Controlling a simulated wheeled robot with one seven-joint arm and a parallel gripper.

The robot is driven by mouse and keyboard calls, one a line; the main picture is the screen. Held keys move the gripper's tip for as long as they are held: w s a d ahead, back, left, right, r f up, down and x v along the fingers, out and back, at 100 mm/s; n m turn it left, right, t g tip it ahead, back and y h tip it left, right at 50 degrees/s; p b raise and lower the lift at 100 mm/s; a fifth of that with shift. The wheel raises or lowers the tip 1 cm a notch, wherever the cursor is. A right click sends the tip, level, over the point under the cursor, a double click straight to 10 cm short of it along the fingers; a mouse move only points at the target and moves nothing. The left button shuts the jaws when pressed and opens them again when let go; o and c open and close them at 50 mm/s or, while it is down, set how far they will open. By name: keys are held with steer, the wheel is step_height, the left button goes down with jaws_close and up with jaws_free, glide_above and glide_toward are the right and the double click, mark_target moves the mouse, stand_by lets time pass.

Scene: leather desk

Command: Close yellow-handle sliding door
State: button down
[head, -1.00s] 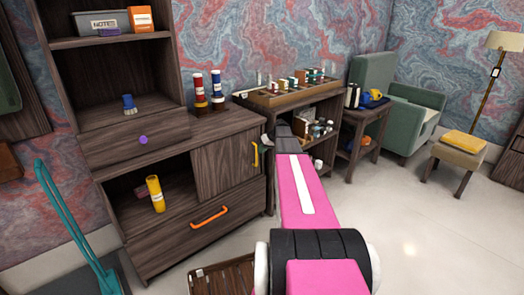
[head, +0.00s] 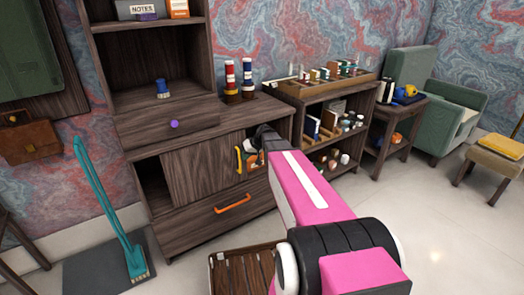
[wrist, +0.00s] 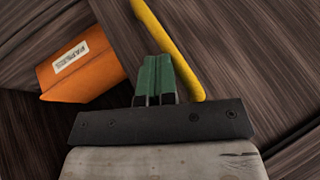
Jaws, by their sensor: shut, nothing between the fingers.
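The sliding door (head: 200,165) is a dark wood panel in the low cabinet, with a yellow upright handle (head: 238,160) near its right edge. A dark gap shows at its left, and an opening with small items shows at its right. In the wrist view the yellow handle (wrist: 168,45) runs diagonally beside my gripper (wrist: 157,62). Its green fingers are shut and empty, close against the handle's side; I cannot tell if they touch it. In the head view my gripper's tips are hidden at the opening right of the handle.
An orange box labelled papers (wrist: 80,65) lies close to the fingers in the wrist view. Below the door is a drawer with an orange handle (head: 233,204); above is a drawer with a purple knob (head: 175,124). A slatted crate (head: 240,270) stands on the floor.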

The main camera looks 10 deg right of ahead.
glide_toward(225, 162)
steer(key=a+f, duration=0.1)
steer(key=s+a+f, duration=0.1)
steer(key=a+f, duration=0.1)
steer(key=s+a+f, duration=0.1)
steer(key=a, duration=0.1)
steer(key=shift+a+f, duration=0.2)
steer(key=shift+a, duration=0.05)
steer(key=shift+s+a, duration=0.1)
